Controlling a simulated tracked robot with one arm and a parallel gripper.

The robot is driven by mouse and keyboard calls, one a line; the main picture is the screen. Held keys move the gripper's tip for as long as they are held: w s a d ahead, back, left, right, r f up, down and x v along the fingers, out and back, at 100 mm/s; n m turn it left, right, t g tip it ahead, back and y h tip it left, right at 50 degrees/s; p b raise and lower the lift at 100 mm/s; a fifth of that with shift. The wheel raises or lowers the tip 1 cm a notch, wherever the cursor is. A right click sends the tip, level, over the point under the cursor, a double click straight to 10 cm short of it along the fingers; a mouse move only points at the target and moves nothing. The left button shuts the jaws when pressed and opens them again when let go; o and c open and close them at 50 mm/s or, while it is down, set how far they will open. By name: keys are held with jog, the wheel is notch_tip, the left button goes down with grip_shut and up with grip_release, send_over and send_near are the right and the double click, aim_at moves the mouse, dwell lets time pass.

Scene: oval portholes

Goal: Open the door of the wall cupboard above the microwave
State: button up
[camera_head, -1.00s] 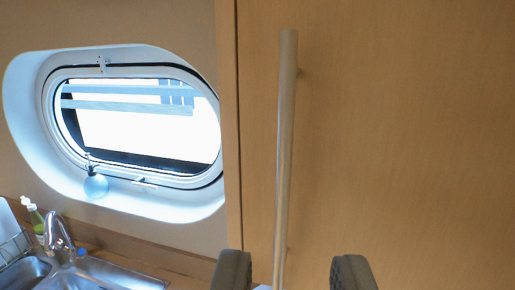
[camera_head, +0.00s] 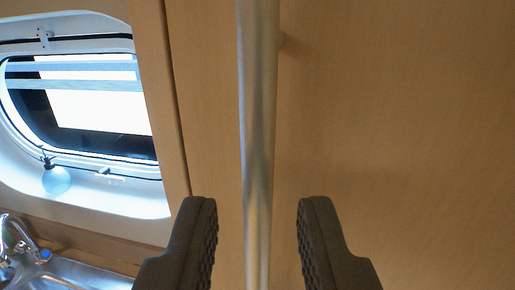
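The cupboard door (camera_head: 400,120) is a flat light-wood panel that fills the right and middle of the view. It is closed, with its left edge against a wooden side strip. A long vertical metal bar handle (camera_head: 258,120) runs down its left part, and the handle's upper end is out of frame. My gripper (camera_head: 258,215) is open, with one dark finger to the left of the handle and one to the right. A gap shows between the bar and each finger. The microwave is not in view.
To the left is an oval porthole window (camera_head: 95,105) in a white frame. Below are a metal sink (camera_head: 75,275) and a chrome faucet (camera_head: 18,238).

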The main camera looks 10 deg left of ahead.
aim_at(253, 212)
jog(key=shift+p+x, duration=1.45)
jog(key=shift+x, duration=0.25)
jog(key=shift+a, duration=0.1)
grip_shut()
